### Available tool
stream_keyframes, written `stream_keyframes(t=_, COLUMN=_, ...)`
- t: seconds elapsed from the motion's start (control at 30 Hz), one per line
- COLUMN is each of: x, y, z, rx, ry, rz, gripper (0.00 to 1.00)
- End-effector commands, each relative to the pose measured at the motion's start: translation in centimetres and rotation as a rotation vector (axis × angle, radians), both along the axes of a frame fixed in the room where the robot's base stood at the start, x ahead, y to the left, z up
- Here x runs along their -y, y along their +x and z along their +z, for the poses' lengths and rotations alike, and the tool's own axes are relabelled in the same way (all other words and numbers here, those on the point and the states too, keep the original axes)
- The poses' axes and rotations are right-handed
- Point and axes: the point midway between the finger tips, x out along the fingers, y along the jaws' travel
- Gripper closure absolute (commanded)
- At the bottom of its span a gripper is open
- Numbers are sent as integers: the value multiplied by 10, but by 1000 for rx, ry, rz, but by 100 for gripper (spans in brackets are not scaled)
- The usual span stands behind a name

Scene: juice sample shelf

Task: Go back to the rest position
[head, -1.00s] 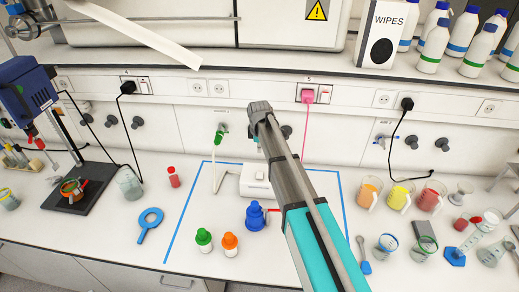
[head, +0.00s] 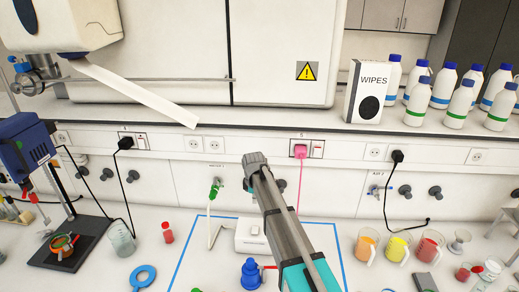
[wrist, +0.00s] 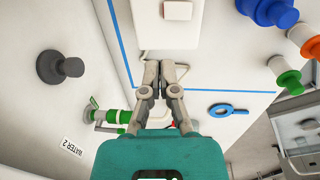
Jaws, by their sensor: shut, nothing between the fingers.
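My gripper (wrist: 160,74) shows in the wrist view with its two grey fingertips together, shut and empty. Its tips appear in front of the bench and the edge of a white box-shaped device (wrist: 168,28); the exact gap cannot be told. The white device (head: 252,236) stands on the bench just left of my arm.
A blue-capped bottle (head: 251,273) stands near my arm. A green tap (wrist: 112,117) projects from the wall. Coloured beakers (head: 398,246) stand at right, a stand (head: 68,240) at left. The shelf above holds a wipes box (head: 368,92) and several white bottles.

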Motion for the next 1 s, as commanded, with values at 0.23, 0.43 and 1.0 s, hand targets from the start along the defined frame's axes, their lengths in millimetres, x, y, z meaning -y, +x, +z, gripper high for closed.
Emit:
stream_keyframes(t=0.23, x=24, y=-23, z=-16, rx=-6, ry=9, rz=-115, gripper=100)
stream_keyframes(t=0.43, x=71, y=-70, z=-45, rx=-20, ry=28, rz=-376, gripper=100)
stream_keyframes(t=1.0, x=193, y=-242, z=-132, rx=-63, ry=70, rz=-1314, gripper=100)
